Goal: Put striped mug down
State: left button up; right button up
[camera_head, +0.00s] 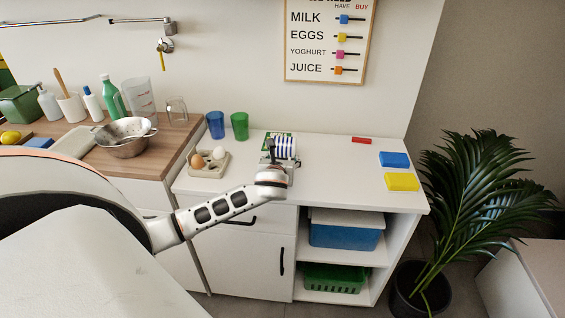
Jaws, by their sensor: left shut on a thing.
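The striped mug (284,147), white with dark blue stripes, is at the back middle of the white counter (335,165). My left gripper (275,156) is shut on the mug, with my wrist covering part of it from the front. I cannot tell whether the mug's base touches the surface, as its lower part is hidden. My right gripper is not in view.
An egg tray (209,163), a blue cup (215,125) and a green cup (240,126) stand left of the mug. A yellow sponge (402,182), a blue sponge (395,160) and a red item (361,141) lie right. The counter between is clear.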

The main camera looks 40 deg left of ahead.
pick_arm(q)
jog(key=shift+f, duration=0.1)
dwell(0.3)
jog(key=o, duration=1.5)
jog(key=shift+f, duration=0.1)
jog(key=shift+c, duration=0.2)
